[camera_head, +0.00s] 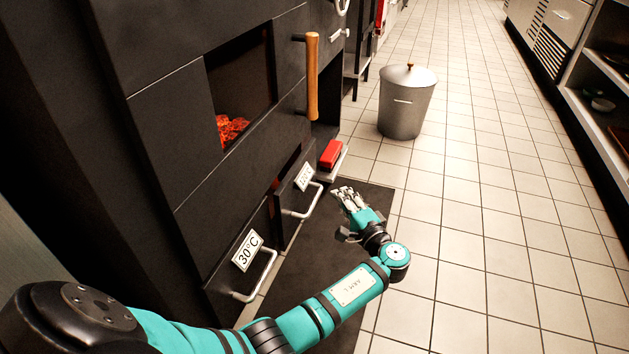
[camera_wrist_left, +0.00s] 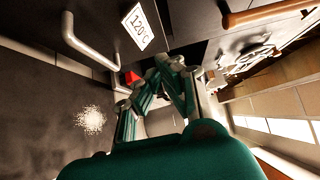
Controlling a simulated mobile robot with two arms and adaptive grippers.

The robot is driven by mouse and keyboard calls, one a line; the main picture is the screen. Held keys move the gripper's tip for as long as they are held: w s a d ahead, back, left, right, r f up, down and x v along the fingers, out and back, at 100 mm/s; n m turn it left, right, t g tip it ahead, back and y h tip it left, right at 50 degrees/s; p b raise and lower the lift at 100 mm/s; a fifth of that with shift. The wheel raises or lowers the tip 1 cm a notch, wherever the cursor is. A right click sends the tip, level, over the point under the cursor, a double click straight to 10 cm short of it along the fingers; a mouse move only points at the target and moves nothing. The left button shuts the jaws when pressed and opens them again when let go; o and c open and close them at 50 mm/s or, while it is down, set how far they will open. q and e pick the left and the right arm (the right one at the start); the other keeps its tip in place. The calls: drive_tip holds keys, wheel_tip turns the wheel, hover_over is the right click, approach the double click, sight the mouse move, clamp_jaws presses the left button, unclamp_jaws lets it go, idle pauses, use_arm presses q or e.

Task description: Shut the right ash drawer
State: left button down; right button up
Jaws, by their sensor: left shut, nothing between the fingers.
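The right ash drawer (camera_head: 291,196), labelled 120°C, is low in the black oven front. It looks partly pulled out, with a reddish glow in the gap beside its front. Its bar handle (camera_head: 304,203) faces the aisle; the handle (camera_wrist_left: 88,42) and label (camera_wrist_left: 138,26) also show in the left wrist view. My left gripper (camera_head: 343,190) is shut and empty, in front of the drawer and to the right of its handle, apart from it. In the wrist view its fingertips (camera_wrist_left: 168,62) are close together. My right gripper is out of view.
A red block (camera_head: 331,153) sits on a low ledge beyond the right drawer. A dark mat (camera_head: 372,200) lies below. A lidded metal bin (camera_head: 407,102) stands on the tiles. The aisle at right is clear.

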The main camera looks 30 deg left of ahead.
sight(299, 170)
use_arm(q)
drive_tip(key=s+b+x, duration=0.1)
drive_tip(key=b+x, duration=0.1)
drive_tip(key=x, duration=0.2)
drive_tip(key=a+b+x, duration=0.1)
drive_tip(key=b+x, duration=0.2)
drive_tip(key=x, duration=0.1)
drive_tip(key=s+b+x, duration=0.1)
drive_tip(key=b+x, duration=0.1)
drive_tip(key=x, duration=0.2)
drive_tip(key=shift+s+a, duration=0.2)
drive_tip(key=shift+a, duration=0.25)
drive_tip(key=shift+a, duration=0.1)
drive_tip(key=a, duration=0.1)
drive_tip(key=a+p, duration=0.1)
drive_tip(key=a, duration=0.1)
drive_tip(key=shift+s+r, duration=0.15)
drive_tip(key=shift+s, duration=0.25)
drive_tip(key=shift+a, duration=0.15)
